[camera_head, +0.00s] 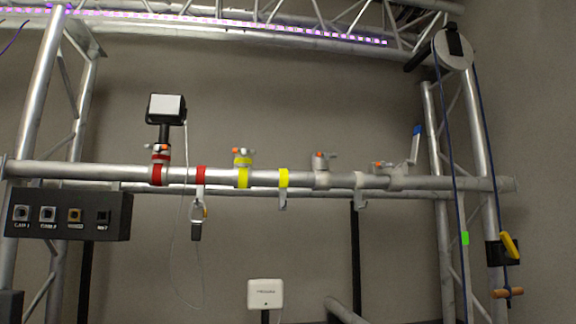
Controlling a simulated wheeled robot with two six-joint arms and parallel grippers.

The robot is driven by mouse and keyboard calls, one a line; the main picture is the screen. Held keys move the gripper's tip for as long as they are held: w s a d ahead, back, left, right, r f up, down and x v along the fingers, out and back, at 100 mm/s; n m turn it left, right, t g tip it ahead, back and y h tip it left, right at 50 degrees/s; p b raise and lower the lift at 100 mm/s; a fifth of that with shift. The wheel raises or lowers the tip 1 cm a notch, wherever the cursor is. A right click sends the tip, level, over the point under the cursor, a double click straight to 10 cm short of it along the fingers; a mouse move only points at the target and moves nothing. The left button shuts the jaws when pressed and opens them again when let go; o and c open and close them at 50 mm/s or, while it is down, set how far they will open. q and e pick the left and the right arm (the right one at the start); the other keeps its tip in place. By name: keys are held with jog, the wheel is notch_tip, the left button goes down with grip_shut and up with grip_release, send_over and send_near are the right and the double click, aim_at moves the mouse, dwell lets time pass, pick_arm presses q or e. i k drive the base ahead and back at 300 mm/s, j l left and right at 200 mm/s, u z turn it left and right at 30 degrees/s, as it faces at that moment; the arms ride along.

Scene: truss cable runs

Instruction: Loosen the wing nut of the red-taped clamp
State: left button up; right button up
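The red-taped clamp (157,172) sits on the horizontal silver pipe (120,171) at the left. A black post rises from the clamp and bears a small box-shaped device (166,107) with a pale face. A thin pale cable hangs from this device. A second red band (201,175) is on the pipe just to the right, with a hook and a carabiner (197,212) hanging below it. Neither of my grippers is in view.
Yellow-banded clamp (243,171), a yellow-banded hook (283,180) and bare clamps (321,172) share the pipe. A black connector box (70,215) hangs below left. A pulley (453,47) with blue rope is at right. A white box (265,293) stands low in the middle.

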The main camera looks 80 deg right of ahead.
aim_at(157, 149)
jog(key=z, duration=2.7)
